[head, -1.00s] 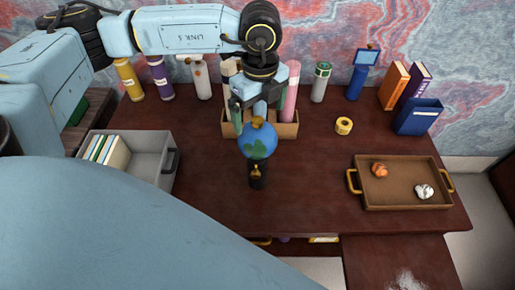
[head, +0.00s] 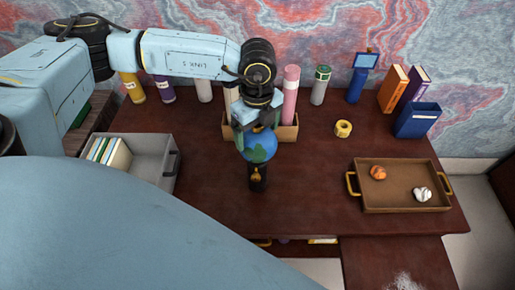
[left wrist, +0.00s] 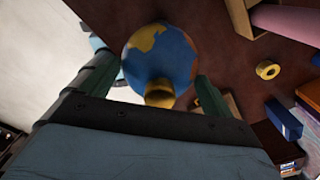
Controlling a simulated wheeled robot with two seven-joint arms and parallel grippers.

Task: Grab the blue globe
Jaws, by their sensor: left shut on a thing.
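In the left wrist view the globe (left wrist: 160,55) shows with a yellow knob (left wrist: 160,93) between the two green fingers (left wrist: 158,95). My right gripper is not in view.
A brown tray (head: 400,207) with two balls stands at the right. A grey bin (head: 158,148) with books is at the left. Behind the globe is a wooden box (head: 288,132) with cylinders. A yellow tape roll (head: 343,128) lies to the right.

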